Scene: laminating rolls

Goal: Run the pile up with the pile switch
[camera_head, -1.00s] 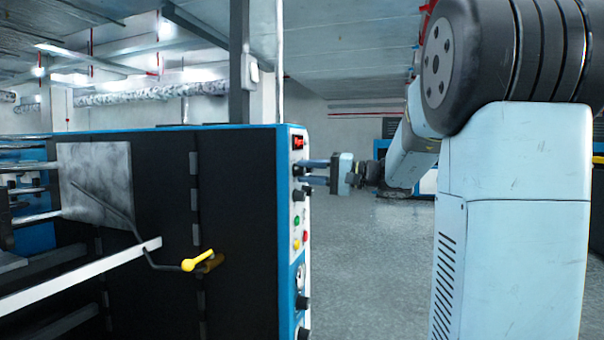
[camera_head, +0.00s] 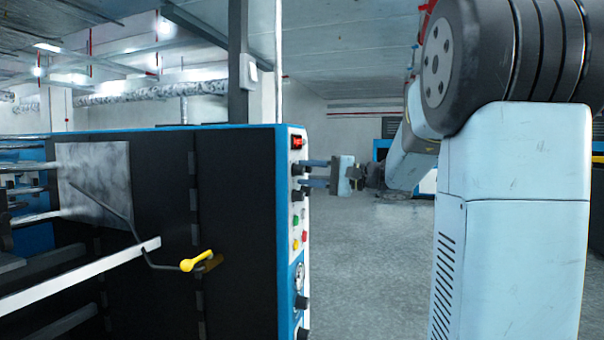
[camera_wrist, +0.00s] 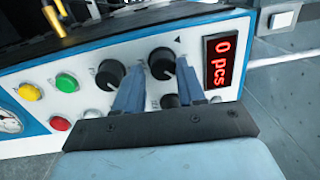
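The machine's control panel (camera_head: 298,215) faces right in the head view and fills the middle of the wrist view (camera_wrist: 215,95). Several black knobs sit on it. My gripper (camera_wrist: 160,66) is at the panel with its two blue fingers apart. One black knob (camera_wrist: 162,64), beside a small black triangle mark, lies between the fingertips, with a small gap seen at the left finger. Other black knobs are to its left (camera_wrist: 110,75) and nearer my palm (camera_wrist: 170,101). The labels are too small to read, so I cannot tell which knob is the pile switch.
A red display (camera_wrist: 220,60) reads "0 pcs". Yellow (camera_wrist: 30,91), green (camera_wrist: 66,82) and red (camera_wrist: 60,123) buttons and a gauge (camera_wrist: 10,122) are further along the panel. A yellow-handled crank (camera_head: 197,261) sticks out of the machine's dark side. The floor (camera_head: 375,260) right of the panel is clear.

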